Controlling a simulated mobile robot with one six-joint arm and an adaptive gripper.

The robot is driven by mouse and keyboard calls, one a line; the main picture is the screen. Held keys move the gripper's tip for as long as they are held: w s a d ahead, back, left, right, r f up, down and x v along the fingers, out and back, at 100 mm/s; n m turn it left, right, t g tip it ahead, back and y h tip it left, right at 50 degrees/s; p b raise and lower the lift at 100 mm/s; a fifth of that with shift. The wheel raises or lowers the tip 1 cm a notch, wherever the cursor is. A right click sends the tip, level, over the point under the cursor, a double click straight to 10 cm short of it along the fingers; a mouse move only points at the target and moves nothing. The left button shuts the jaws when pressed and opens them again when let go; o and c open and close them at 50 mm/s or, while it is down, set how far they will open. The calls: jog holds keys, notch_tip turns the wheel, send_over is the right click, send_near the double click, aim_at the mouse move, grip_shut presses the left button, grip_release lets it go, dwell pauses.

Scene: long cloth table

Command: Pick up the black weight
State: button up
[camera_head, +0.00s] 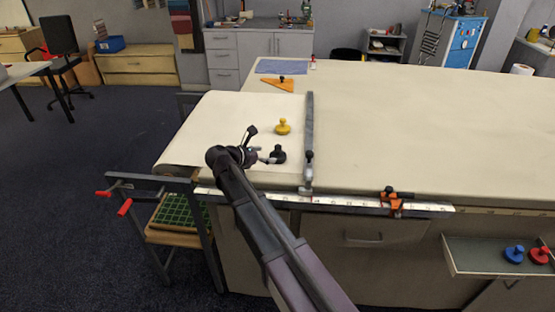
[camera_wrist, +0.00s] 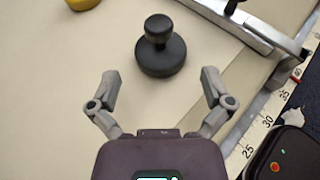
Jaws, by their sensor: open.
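The black weight (camera_head: 278,154) is a round disc with a knob on top. It stands upright on the pale cloth near the table's front left part. In the wrist view the black weight (camera_wrist: 161,48) lies just ahead of my gripper, centred between the fingers. My gripper (camera_wrist: 160,84) is open and empty, with its two grey fingers spread wide, and it is not around the weight. In the head view my gripper (camera_head: 262,146) is close to the left of the weight, partly hidden by my arm.
A yellow weight (camera_head: 283,127) stands behind the black one. A metal straightedge (camera_head: 309,130) runs along the right side, and a ruler (camera_head: 350,204) follows the front edge. An orange triangle (camera_head: 278,84) lies farther back. The table to the right is clear. Blue (camera_head: 514,253) and red (camera_head: 540,255) weights sit on a side shelf.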

aim_at(277, 153)
jog(key=shift+w+d+f, duration=0.1)
jog(key=shift+w+d, duration=0.05)
jog(key=shift+d, duration=0.05)
jog(key=shift+w, duration=0.1)
jog(key=shift+b+x, duration=0.95)
jog(key=shift+x, duration=1.6)
jog(key=c, duration=1.1)
